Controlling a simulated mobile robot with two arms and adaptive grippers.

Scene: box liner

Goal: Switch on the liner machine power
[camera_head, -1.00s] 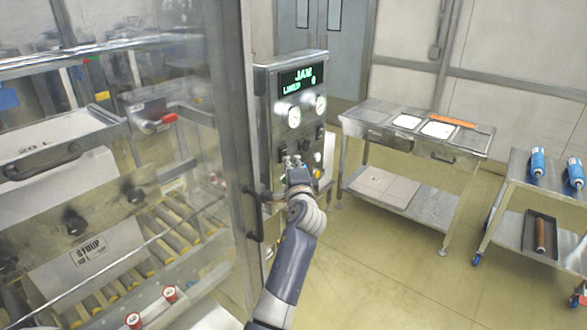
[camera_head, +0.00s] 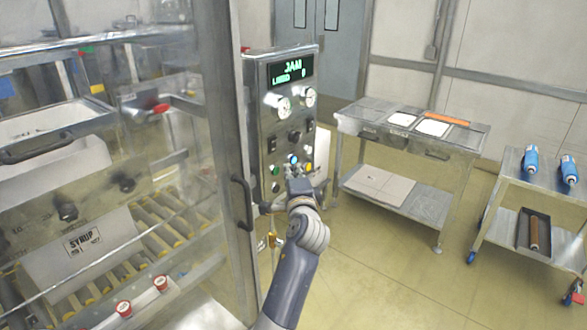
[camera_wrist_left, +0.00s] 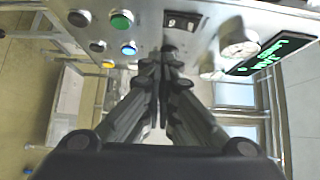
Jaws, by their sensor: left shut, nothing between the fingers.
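The liner machine's control panel (camera_head: 262,120) stands upright in the middle of the head view. Its display (camera_head: 291,69) shows green letters reading JAM. Below are two gauges, dark switches (camera_head: 294,137), and green, blue and yellow buttons; the blue button (camera_head: 293,158) looks lit. My left gripper (camera_head: 297,171) is shut and empty in front of the lower panel, hiding part of it. In the left wrist view, its closed fingertips (camera_wrist_left: 161,62) are near the panel face, beside a dark knob and below a rocker switch (camera_wrist_left: 182,20). Contact cannot be told. My right gripper is out of view.
A glass-doored machine frame with a door handle (camera_head: 241,203) stands left of the panel. A steel table (camera_head: 375,133) and a cart (camera_head: 506,181) with blue bottles stand to the right. The floor between them is clear.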

